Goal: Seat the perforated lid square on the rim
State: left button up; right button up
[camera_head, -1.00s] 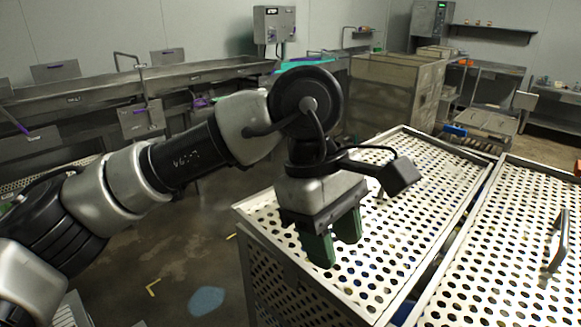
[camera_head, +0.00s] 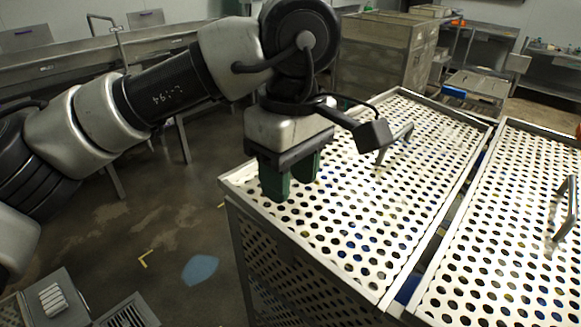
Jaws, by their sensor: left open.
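The perforated lid (camera_head: 350,205) is a pale sheet full of round holes, lying over the top of a metal crate (camera_head: 300,262). It has an upright bar handle (camera_head: 395,143) near its far middle. My left gripper (camera_head: 290,185) is open and empty, its green fingers pointing down over the lid's near left part, left of the handle. I cannot tell whether the fingertips touch the lid. The grey rim shows along the lid's edges; the part behind my gripper is hidden. My right gripper is not in view.
A second crate with a perforated lid (camera_head: 510,240) and handle (camera_head: 565,208) stands close on the right, with a narrow gap between. Tall metal bins (camera_head: 375,60) stand behind. Open floor (camera_head: 150,215) lies to the left, with a drain grate at the bottom.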

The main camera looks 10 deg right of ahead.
aim_at(288, 231)
pick_arm(q)
jog(key=f+b, duration=0.2)
jog(key=f, duration=0.2)
jog(key=f+b, duration=0.2)
jog(key=f, duration=0.2)
jog(key=shift+s+a+f+b, duration=0.15)
jog(key=shift+s+f+b, duration=0.05)
jog(key=shift+f+b, duration=0.2)
jog(key=shift+s, duration=0.1)
jog(key=c, duration=0.7)
grip_shut()
